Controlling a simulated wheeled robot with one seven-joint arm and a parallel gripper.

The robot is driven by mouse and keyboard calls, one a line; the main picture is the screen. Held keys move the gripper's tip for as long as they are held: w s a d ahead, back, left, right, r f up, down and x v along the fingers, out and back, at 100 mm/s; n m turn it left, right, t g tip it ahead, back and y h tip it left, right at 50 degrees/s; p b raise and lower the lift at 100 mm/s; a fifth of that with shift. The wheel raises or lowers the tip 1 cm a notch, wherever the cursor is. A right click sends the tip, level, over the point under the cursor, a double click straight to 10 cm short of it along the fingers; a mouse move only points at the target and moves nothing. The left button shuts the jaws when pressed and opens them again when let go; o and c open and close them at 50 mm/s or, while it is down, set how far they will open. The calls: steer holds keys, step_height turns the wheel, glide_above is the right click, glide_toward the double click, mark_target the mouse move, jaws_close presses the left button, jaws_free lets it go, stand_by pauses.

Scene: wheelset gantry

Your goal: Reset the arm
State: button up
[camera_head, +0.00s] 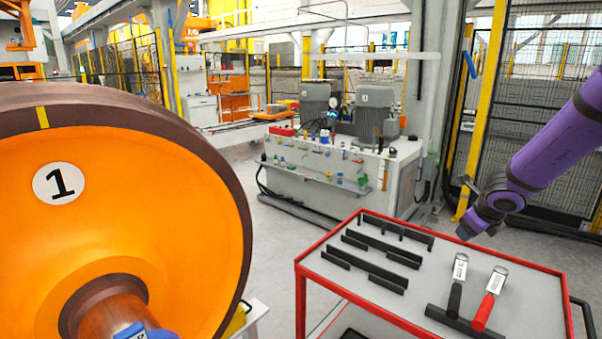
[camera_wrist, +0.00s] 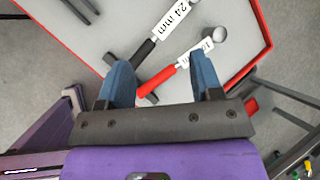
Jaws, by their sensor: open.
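My purple arm comes in from the right in the head view. My gripper (camera_head: 466,231) hangs above the right part of the red-rimmed cart, apart from the tools. In the wrist view my gripper (camera_wrist: 163,84) shows two blue fingers spread wide with nothing held between them. Beyond the fingers lie a wrench with a black handle marked 24 mm (camera_wrist: 146,48) and a wrench with a red handle (camera_wrist: 156,83), whose label is partly unreadable. In the head view the black-handled wrench (camera_head: 454,299) and the red-handled wrench (camera_head: 483,313) lie side by side on the cart.
The cart (camera_head: 350,292) has a grey top with several black holder strips. A large orange wheel (camera_head: 150,210) marked 1 fills the left. Behind stand a grey machine bench (camera_head: 300,182) and a mesh fence (camera_head: 540,110). Grey floor lies open between wheel and bench.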

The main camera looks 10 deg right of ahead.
steer(key=s+a+r+n+t+y, duration=0.1)
steer(key=s+a+r+n+y, duration=0.1)
steer(key=a+r+n, duration=0.65)
steer(key=s+a+r+n+t+y, duration=0.1)
steer(key=s+a+r+n, duration=0.2)
steer(key=a+r+n, duration=0.55)
steer(key=s+a+r+n+g, duration=0.1)
steer(key=s+a+n+g, duration=0.1)
steer(key=s+a+n, duration=0.75)
steer(key=s+d+r+n+g, duration=0.1)
steer(key=s+n, duration=0.5)
steer(key=s, duration=0.6)
steer(key=shift+s+d+r+n+h, duration=0.15)
steer(key=shift+d+r+n+h, duration=0.2)
steer(key=shift+d, duration=0.35)
